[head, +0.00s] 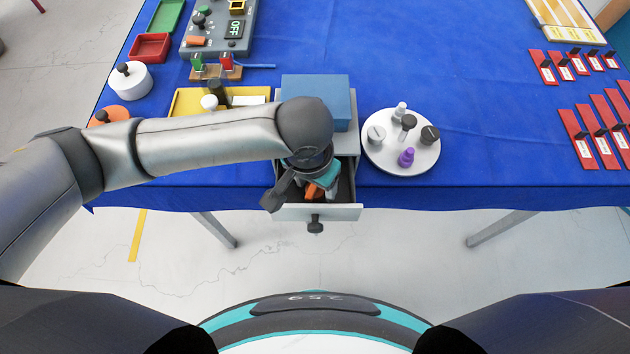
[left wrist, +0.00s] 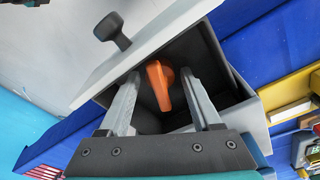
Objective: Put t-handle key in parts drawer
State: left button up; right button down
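The orange t-handle key (left wrist: 160,85) shows between my left fingers in the left wrist view, with a gap on each side. It is inside the outline of the open parts drawer (left wrist: 222,75); whether it touches the drawer floor I cannot tell. In the head view part of the orange key (head: 313,190) shows below my left gripper (head: 318,186), which points down into the open drawer (head: 335,212). My left gripper is open. The drawer has a dark inside and a black knob on its front. My right gripper is not in view.
A blue-topped cabinet (head: 316,95) stands behind the drawer. A round white tray (head: 400,158) with several knobs is to its right, and a yellow tray (head: 185,103) to its left. Red labelled plates (head: 575,138) lie at the far right. The blue table's middle right is clear.

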aim_at(311, 190)
pick_arm(q)
jog(key=shift+o, duration=0.4)
jog(key=shift+r, duration=0.15)
notch_tip(311, 190, up, 12)
jog(key=s+p, duration=0.1)
jog(key=p, duration=0.1)
jog(key=shift+a+p, duration=0.3)
jog(key=shift+a, duration=0.1)
jog(key=shift+s, duration=0.1)
